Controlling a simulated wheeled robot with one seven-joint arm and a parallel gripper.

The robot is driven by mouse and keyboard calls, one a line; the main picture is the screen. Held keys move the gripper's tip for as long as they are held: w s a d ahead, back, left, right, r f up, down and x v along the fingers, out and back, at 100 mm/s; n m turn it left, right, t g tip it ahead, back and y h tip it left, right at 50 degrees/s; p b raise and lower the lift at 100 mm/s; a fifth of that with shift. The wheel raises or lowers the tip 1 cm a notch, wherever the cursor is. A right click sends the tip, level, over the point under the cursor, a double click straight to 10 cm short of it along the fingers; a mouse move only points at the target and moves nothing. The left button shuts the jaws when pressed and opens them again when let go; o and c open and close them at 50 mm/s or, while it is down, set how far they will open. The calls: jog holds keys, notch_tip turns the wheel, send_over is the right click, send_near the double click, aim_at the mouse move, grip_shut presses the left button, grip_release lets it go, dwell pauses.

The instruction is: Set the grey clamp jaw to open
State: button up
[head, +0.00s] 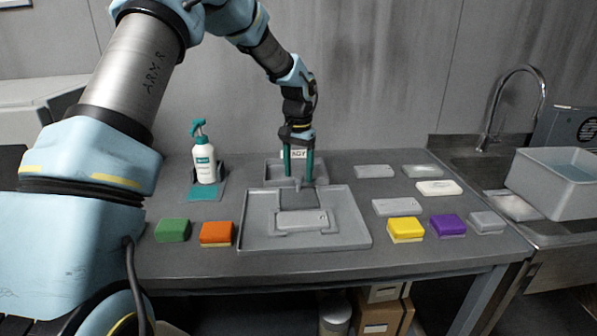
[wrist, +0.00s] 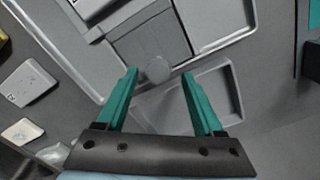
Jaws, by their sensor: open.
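The grey clamp jaw (head: 298,201) is a flat slab at the back of the large grey tray (head: 350,232). In the wrist view the jaw (wrist: 150,42) has a round knob (wrist: 158,70) at its near edge. A light grey plate (head: 302,220) lies in a nest in front of the jaw; whether the jaw touches it I cannot tell. My gripper (head: 299,181) points down above the knob end of the jaw. Its two green fingers are open and empty. In the wrist view the knob lies just beyond and between the fingertips (wrist: 160,75).
A small tray (head: 272,176) sits behind the large one. Green (head: 172,230) and orange (head: 216,233) blocks lie left; yellow (head: 405,229) and purple (head: 447,225) blocks lie right, among several grey plates. A spray bottle (head: 204,163) stands back left, and a sink tub (head: 555,183) right.

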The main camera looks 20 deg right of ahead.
notch_tip(320, 180, up, 10)
jog(key=b, duration=0.2)
jog(key=shift+r+b, duration=0.25)
jog(key=shift+b, duration=0.05)
jog(key=s+a+f+n, duration=0.3)
jog(key=s+a, duration=0.2)
jog(key=a, duration=0.6)
jog(key=s+a+f+n+t, duration=0.1)
jog(key=s+a, duration=0.4)
jog(key=a, duration=0.7)
jog(key=s+a+f+n, duration=0.4)
jog(key=s+a+n, duration=0.1)
jog(key=a, duration=0.7)
jog(key=shift+s+f+t, duration=0.3)
jog(key=shift+s+f, duration=0.05)
